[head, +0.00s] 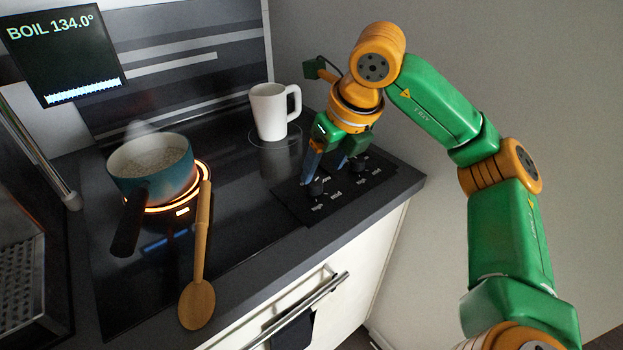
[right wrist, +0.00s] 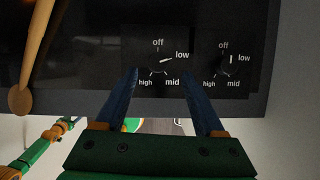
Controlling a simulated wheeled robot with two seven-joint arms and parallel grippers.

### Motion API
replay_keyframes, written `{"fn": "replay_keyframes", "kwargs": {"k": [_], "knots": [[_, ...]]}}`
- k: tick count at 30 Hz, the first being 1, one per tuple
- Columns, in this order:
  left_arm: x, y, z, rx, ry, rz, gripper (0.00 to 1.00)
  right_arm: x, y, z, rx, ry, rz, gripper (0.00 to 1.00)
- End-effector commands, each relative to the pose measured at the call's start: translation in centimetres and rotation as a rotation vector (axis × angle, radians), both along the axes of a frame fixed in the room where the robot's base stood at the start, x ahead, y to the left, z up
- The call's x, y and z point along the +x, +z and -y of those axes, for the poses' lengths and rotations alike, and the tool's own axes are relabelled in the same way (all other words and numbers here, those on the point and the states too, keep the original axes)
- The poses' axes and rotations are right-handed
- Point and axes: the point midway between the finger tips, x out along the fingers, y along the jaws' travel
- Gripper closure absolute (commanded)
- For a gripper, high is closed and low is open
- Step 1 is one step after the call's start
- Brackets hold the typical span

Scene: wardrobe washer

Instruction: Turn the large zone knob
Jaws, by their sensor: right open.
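Two dark stove knobs sit on a black control panel (head: 284,205) at the right front of the cooktop. In the right wrist view, the left knob (right wrist: 162,61) has its white mark toward "low". The right knob (right wrist: 231,60) has its mark upright toward "off". I cannot tell from labels which knob is the large zone's. My right gripper (head: 325,174) points down over the panel and is open. In the right wrist view, its fingertips (right wrist: 159,69) lie on either side of the left knob; contact cannot be told. My left gripper is not in view.
A teal pot (head: 152,170) steams on a glowing ring at the left. A wooden spoon (head: 198,296) lies across the front. A white mug (head: 269,112) stands behind the panel, near my right gripper. A display (head: 62,55) reads "BOIL 134.0°".

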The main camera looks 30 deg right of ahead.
Motion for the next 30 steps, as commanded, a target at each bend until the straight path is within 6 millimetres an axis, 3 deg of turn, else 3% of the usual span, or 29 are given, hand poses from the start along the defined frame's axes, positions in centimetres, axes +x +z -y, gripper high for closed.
{"fn": "replay_keyframes", "kwargs": {"k": [3, 7, 16, 24, 30], "knots": [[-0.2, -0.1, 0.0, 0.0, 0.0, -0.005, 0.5, 0.9, -2.4, -0.1, 0.001, 0.004, -0.004, 0.29], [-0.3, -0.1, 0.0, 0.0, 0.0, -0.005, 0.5, 1.7, -4.1, -0.2, 0.002, 0.005, -0.002, 0.29], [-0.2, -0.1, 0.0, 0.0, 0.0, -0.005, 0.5, 2.0, -4.7, -0.3, 0.003, 0.009, 0.001, 0.29], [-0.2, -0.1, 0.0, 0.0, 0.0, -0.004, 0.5, 2.0, -4.7, -0.3, 0.003, 0.01, 0.001, 1.0], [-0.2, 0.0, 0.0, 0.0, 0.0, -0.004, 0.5, 2.0, -4.7, -0.3, 0.003, 0.018, 0.001, 1.0]]}}
